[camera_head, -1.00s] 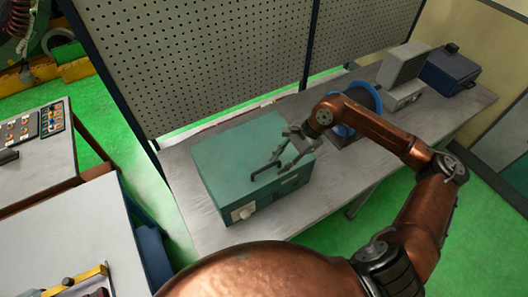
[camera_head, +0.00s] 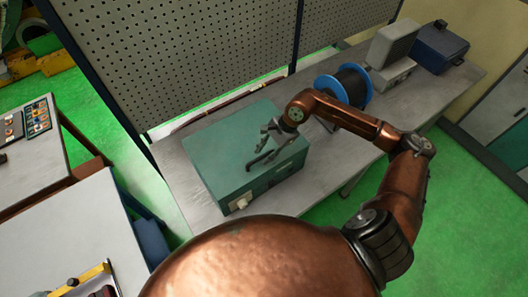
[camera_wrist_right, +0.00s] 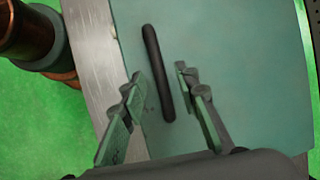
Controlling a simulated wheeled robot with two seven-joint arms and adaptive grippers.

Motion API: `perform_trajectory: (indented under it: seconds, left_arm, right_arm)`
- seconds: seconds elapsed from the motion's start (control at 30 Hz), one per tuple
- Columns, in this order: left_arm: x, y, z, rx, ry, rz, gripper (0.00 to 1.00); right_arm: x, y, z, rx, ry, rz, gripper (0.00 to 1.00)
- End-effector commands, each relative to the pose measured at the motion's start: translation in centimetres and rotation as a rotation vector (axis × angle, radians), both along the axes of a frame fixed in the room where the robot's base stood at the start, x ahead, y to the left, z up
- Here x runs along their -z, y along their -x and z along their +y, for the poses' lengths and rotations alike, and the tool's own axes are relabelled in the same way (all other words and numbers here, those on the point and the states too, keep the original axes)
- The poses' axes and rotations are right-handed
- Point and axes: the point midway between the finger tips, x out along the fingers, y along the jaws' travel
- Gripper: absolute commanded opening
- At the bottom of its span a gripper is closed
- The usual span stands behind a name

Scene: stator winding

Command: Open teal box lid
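The teal box (camera_head: 222,160) stands on the grey bench with its lid closed. A black bar handle (camera_head: 262,160) is on the lid near the front edge. It also shows in the right wrist view (camera_wrist_right: 158,75). My right gripper (camera_head: 268,140) is open just above the lid. In the wrist view its two fingers (camera_wrist_right: 160,85) are on either side of the handle's near end, apart from it as far as I can see. My left gripper is not in view.
A blue cable spool (camera_head: 330,86) stands right of the box on the bench (camera_head: 190,190). A grey device (camera_head: 395,45) and a dark blue box (camera_head: 440,45) are farther right. A perforated panel (camera_head: 180,60) rises behind the bench.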

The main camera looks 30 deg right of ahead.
Motion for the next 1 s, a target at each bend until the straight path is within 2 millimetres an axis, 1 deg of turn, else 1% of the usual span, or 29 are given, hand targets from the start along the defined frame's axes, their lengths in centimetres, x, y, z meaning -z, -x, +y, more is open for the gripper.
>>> perform_trajectory:
  seconds: [0.03,0.07,0.17,0.2,0.27,0.5,0.63,1.0]
  left_arm:
    - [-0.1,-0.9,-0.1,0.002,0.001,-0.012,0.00]
    - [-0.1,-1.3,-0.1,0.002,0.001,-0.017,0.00]
    - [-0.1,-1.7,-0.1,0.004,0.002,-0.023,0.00]
    - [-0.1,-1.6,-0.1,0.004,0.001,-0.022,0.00]
    - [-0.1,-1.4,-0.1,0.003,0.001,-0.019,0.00]
    - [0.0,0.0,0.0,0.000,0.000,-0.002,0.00]
    - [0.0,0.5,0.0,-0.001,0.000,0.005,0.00]
    - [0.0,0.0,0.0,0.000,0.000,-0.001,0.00]
  right_arm:
    - [0.1,0.0,0.0,0.000,0.000,0.000,0.29]
    - [0.1,0.0,0.0,0.000,0.000,0.000,0.29]
    - [0.1,-0.1,0.1,-0.002,0.000,0.000,0.29]
    - [0.1,-0.1,0.1,-0.002,0.000,0.000,0.29]
    - [0.1,-0.1,0.1,-0.002,0.000,0.000,0.25]
    - [0.0,-0.1,0.1,-0.002,-0.001,-0.001,0.08]
    - [0.0,0.0,0.1,-0.002,-0.001,0.000,0.00]
    - [0.0,0.0,0.1,-0.002,-0.001,-0.001,0.00]
